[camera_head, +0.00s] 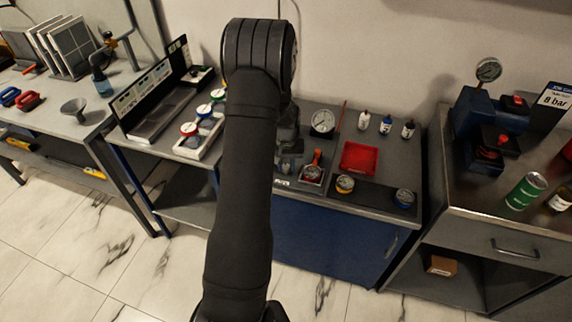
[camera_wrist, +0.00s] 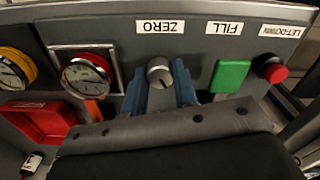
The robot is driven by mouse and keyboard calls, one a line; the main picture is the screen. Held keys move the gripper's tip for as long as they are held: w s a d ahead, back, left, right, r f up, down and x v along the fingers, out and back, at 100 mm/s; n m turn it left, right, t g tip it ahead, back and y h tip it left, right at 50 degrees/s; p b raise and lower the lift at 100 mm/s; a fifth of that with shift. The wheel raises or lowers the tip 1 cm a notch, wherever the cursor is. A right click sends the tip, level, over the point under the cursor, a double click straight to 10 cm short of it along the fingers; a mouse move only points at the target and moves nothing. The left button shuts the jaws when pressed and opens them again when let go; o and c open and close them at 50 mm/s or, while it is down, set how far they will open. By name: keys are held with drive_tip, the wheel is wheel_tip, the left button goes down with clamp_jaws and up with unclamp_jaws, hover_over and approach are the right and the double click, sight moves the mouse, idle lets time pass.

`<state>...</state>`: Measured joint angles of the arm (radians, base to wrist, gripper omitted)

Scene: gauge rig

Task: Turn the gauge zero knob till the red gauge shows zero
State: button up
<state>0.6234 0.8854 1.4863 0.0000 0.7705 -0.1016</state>
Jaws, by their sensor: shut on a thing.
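The zero knob (camera_wrist: 159,73) is a round grey knob with a light mark, below the upside-down ZERO label (camera_wrist: 160,26) in the wrist view. My gripper (camera_wrist: 161,84) has its blue fingers on both sides of the knob and is shut on it. The red gauge (camera_wrist: 88,76) sits left of it in a square frame, with a red rim and pale dial. Its reading is too small to tell. It also shows in the head view (camera_head: 312,173), right of my arm. My arm hides the knob there.
A green button (camera_wrist: 230,76) and a red button (camera_wrist: 273,71) lie right of the knob. A yellow gauge (camera_wrist: 13,69) and a red tray (camera_wrist: 40,122) are at the left. In the head view, a white dial (camera_head: 322,121) and several small bottles stand behind.

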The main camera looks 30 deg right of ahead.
sight(286, 166)
drive_tip(key=o, duration=1)
wheel_tip(286, 166, up, 18)
drive_tip(key=shift+f, duration=0.25)
drive_tip(key=shift+f, duration=0.15)
wheel_tip(286, 166, down, 17)
drive_tip(key=shift+f, duration=0.1)
idle(0.3)
